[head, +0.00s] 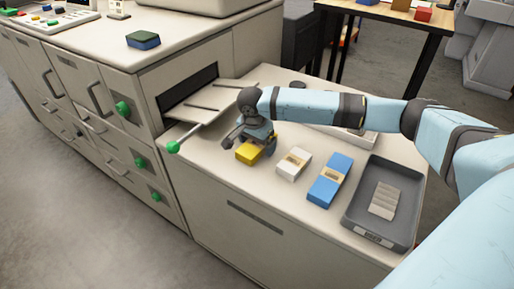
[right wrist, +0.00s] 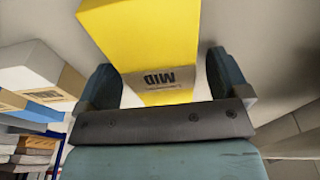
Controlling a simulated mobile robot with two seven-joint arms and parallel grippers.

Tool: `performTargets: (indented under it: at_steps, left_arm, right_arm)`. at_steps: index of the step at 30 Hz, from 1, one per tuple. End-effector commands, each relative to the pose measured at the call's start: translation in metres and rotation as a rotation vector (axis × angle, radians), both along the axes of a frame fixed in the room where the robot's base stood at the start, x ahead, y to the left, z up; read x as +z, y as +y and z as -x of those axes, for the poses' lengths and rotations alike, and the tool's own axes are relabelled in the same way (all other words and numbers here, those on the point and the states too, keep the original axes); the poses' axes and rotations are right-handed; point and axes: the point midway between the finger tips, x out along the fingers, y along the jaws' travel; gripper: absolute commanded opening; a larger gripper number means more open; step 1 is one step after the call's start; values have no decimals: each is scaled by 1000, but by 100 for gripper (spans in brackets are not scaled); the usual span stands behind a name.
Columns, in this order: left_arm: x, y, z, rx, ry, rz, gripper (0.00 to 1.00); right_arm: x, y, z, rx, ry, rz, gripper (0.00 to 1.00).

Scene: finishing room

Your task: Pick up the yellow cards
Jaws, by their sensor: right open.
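The yellow cards (head: 248,154) are a small yellow block with a tan band, on the light counter below my right gripper (head: 250,142). The gripper partly hides them in the head view. In the right wrist view the yellow cards (right wrist: 145,40) reach between the two open fingers of my right gripper (right wrist: 164,82), with a band marked "MID". Gaps show between fingers and cards there, so the gripper is not closed on them. My left gripper is not in view.
White cards (head: 294,164) and blue cards (head: 330,180) lie to the right, then a grey tray (head: 412,180) with a pale ridged piece inside. A slot with a sloping pale plate (head: 212,103) and a green-knobbed lever (head: 174,147) are close on the left.

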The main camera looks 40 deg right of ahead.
Motion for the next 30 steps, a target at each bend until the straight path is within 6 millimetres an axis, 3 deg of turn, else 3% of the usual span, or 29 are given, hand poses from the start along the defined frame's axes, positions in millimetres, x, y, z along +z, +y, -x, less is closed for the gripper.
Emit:
performTargets:
  at_steps: [7,15,25,30]
  left_arm:
    - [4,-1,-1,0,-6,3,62]
    - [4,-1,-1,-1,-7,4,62]
    - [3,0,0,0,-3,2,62]
    - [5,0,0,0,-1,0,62]
  right_arm:
    - [-1,0,0,0,-1,0,94]
    - [-1,0,0,0,-1,0,34]
    - [3,0,0,0,-2,-1,34]
    - [20,0,-1,2,-3,-2,34]
